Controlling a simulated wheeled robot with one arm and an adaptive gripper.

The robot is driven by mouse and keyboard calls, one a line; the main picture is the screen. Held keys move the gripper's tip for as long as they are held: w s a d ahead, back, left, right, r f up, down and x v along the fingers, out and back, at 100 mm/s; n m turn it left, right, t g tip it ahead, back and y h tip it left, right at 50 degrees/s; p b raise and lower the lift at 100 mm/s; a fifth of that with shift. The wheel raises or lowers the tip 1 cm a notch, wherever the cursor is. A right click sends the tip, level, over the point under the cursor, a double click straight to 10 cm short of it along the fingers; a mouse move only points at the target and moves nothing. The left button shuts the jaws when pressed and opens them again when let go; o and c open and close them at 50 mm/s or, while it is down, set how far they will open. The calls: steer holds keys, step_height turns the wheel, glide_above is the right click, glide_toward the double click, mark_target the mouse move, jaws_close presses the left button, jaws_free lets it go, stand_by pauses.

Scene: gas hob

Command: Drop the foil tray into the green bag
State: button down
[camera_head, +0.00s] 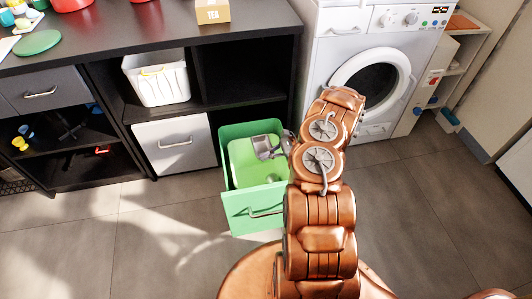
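A light green liner, which looks like the green bag (243,170), lines an open green container (237,208) with a handle on its front. The container stands at the front of the black shelf unit. My copper-coloured arm reaches up from the bottom, and my gripper (268,147) is over the container's opening, near its right side. The gripper is small and grey here, and its fingers are too small to read. I cannot make out a foil tray, either in the gripper or inside the bag.
A washing machine (333,50) stands behind my arm on the right. A white basket (157,86) sits in the shelf unit above a closed white drawer (160,150). The countertop (130,35) holds a tea box (212,11). The tiled floor left of the container is clear.

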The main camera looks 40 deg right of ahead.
steer(key=shift+f, duration=0.35)
steer(key=c, duration=1.2)
jaws_free()
steer(key=shift+c, duration=0.2)
steer(key=v, duration=1.2)
steer(key=shift+r, duration=0.1)
